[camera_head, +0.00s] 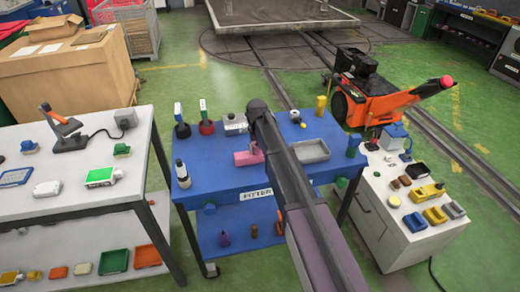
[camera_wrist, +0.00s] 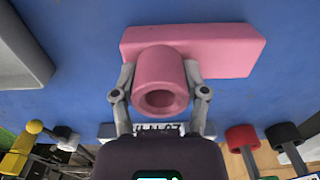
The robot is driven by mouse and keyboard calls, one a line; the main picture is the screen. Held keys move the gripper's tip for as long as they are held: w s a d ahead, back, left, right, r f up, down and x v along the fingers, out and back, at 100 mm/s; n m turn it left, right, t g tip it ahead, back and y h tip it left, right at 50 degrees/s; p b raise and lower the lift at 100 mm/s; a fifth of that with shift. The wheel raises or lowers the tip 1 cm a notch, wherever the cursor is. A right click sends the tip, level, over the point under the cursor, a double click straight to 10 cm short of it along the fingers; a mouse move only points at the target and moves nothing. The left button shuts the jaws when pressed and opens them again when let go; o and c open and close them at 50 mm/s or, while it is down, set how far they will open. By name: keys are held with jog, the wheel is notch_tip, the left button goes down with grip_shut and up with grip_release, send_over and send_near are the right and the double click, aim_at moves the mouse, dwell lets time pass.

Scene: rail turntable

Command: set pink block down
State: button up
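The pink block (camera_wrist: 205,48) is a flat bar with a hollow round pink stub (camera_wrist: 160,72) in front of it; they look like one piece. In the wrist view, both fingers of my gripper (camera_wrist: 160,80) press against the sides of the stub. In the head view, the pink block (camera_head: 243,158) shows just left of my arm, over the middle of the blue table (camera_head: 222,180). My arm hides the fingers and part of the block there. I cannot tell whether its underside touches the table top.
A grey tray (camera_head: 311,151) lies right of the block. A white canister (camera_head: 235,123), a red-based bottle (camera_head: 205,125) and a dark-based bottle (camera_head: 181,128) stand behind it. A white-and-black bottle (camera_head: 182,173) stands at the left front. The table's front strip is clear.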

jog(key=o, duration=0.3)
jog(key=shift+r, duration=0.2)
notch_tip(320, 180, up, 12)
jog(key=p, duration=1.2)
dwell(0.9)
jog(key=s+d+m, duration=0.1)
jog(key=s+d, duration=0.6)
jog(key=s, duration=0.2)
jog(key=s+d+m, duration=0.1)
jog(key=s+d, duration=0.6)
jog(key=s, duration=0.2)
jog(key=s+d+m, duration=0.1)
jog(key=s+d, duration=0.6)
jog(key=s, duration=0.2)
jog(key=shift+s+d, duration=0.15)
jog(key=shift+d, duration=0.1)
